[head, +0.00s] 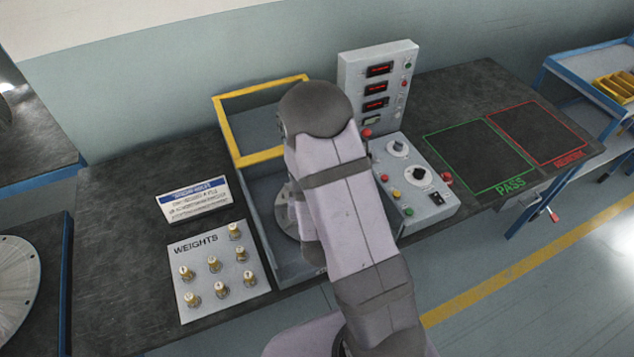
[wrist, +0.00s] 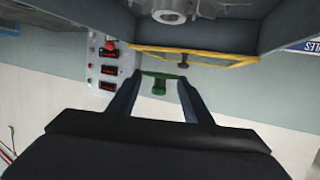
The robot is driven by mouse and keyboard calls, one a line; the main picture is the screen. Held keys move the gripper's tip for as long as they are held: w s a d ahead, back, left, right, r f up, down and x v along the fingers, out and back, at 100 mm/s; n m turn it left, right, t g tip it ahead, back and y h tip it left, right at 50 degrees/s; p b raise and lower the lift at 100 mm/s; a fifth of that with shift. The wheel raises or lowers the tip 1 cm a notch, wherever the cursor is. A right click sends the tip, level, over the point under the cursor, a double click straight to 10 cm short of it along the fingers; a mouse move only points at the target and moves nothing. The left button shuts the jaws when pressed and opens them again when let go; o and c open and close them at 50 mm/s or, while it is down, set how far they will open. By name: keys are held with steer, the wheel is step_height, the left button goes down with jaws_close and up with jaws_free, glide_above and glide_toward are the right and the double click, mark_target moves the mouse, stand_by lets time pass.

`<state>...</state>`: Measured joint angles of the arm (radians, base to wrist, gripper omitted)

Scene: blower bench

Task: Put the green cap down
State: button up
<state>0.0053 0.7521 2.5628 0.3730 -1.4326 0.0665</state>
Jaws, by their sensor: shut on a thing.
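In the wrist view my gripper (wrist: 160,77) is shut on a green cap (wrist: 158,88). The cap has a flat wide part between the fingertips and a narrower stub. In the head view my own arm hides both the gripper and the cap. The wrist view shows them close to a yellow-edged frame (wrist: 215,58); I cannot tell whether the cap touches anything beyond the fingers.
A grey open-topped bay with a yellow frame (head: 234,133) stands behind my arm. A control panel (head: 418,188) is just right of it. Weights on a plate (head: 218,288) and a sign (head: 193,199) lie left. The green PASS area (head: 477,155) and red area (head: 538,132) are empty.

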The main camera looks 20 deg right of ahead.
steer(key=shift+r+p, duration=0.65)
steer(key=shift+r, duration=0.35)
